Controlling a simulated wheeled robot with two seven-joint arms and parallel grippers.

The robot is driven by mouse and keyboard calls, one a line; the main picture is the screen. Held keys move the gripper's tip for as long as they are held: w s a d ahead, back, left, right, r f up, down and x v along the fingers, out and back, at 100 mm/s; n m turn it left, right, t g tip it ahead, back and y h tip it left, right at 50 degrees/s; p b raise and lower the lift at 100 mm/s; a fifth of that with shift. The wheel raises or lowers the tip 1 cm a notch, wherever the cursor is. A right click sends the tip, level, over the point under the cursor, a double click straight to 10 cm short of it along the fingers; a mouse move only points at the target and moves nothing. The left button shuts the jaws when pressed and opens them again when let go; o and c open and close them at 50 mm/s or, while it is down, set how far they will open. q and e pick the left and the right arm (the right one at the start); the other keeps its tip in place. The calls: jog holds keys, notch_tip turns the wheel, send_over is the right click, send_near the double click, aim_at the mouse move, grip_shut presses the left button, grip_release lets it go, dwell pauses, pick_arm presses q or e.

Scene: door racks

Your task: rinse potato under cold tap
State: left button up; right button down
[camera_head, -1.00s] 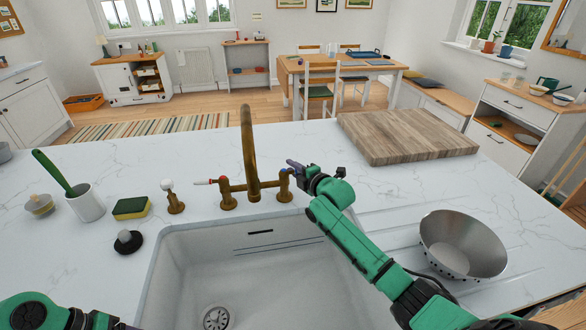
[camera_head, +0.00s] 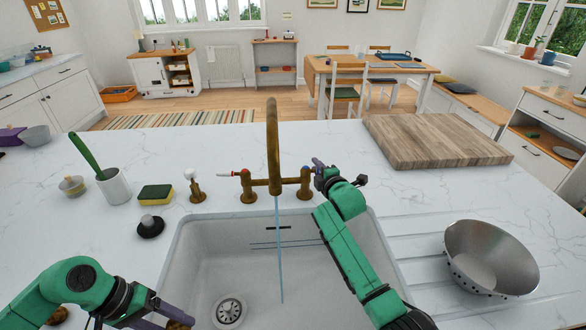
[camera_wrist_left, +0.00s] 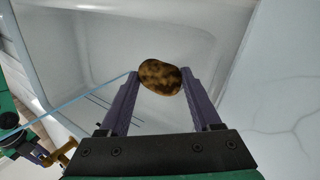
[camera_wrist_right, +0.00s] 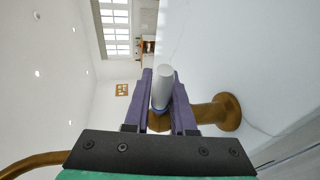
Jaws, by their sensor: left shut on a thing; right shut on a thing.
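The brown, dirt-marked potato (camera_wrist_left: 160,76) is clamped between the fingertips of my left gripper (camera_wrist_left: 160,82). In the head view the potato (camera_head: 179,325) shows partly at the bottom edge, left of the water stream (camera_head: 279,250) and apart from it. The brass tap (camera_head: 273,145) runs a thin stream into the white sink (camera_head: 345,240). My right gripper (camera_head: 318,166) is at the tap's right side. In the right wrist view, it is shut on the white cold lever (camera_wrist_right: 162,85) with a blue ring.
A metal colander (camera_head: 490,258) stands on the drainer at right. A wooden board (camera_head: 435,138) lies behind it. A sponge (camera_head: 155,195), black plug (camera_head: 150,226) and white pot with a green brush (camera_head: 114,186) stand left of the sink.

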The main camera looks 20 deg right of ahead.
jog(key=shift+s+m+h, duration=0.15)
jog(key=shift+m+h, duration=0.25)
jog(key=shift+h, duration=0.2)
jog(key=c, duration=0.8)
grip_release()
jog(key=shift+o, duration=0.2)
jog(key=b+v, duration=0.1)
jog(key=v, duration=1)
jog(key=shift+s, duration=0.45)
